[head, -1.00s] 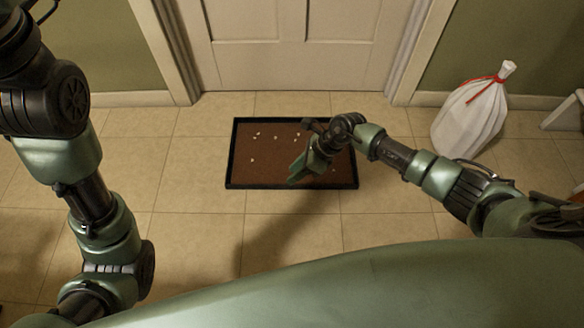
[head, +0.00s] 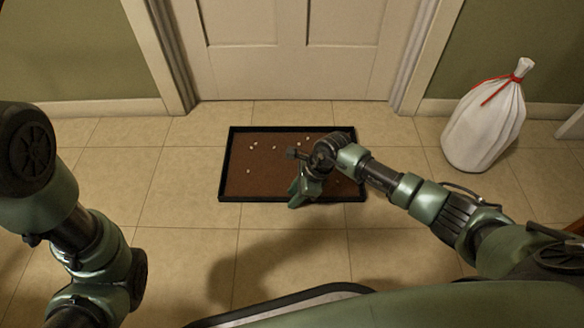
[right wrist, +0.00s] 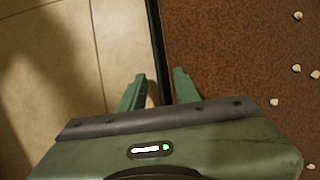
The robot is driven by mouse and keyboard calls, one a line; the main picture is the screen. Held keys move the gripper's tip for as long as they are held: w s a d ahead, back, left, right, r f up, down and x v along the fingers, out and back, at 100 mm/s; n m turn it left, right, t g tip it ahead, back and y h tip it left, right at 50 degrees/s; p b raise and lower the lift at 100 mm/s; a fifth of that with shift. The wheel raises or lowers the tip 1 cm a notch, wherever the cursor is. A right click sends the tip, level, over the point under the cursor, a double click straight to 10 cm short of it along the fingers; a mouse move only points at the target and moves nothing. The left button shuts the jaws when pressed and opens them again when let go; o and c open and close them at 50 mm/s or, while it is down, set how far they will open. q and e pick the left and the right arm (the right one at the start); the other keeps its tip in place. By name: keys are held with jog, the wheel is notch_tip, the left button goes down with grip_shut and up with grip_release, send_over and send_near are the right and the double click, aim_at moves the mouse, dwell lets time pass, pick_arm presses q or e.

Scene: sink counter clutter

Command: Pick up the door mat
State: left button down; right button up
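The door mat (head: 265,185) is a brown rectangle with a raised black border, lying flat on the tiles before the door. Several small pale bits lie on it. My right gripper (head: 297,195) is over the mat's near edge in the head view, its fingers pointing down. In the right wrist view, the right gripper (right wrist: 160,90) is open. Its two fingers stand on either side of the mat's black border (right wrist: 155,40), one over tile and one over brown. Whether they touch the mat or floor I cannot tell. My left arm shows at left, but its gripper is out of view.
A closed white door (head: 300,50) stands behind the mat. A white bag with a red tie (head: 487,120) sits on the floor at right. Tiled floor (head: 180,190) is clear to the left of the mat.

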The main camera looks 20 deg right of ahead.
jog(key=shift+r, duration=0.1)
grip_shut()
jog(key=shift+w, duration=0.1)
dwell(1.2)
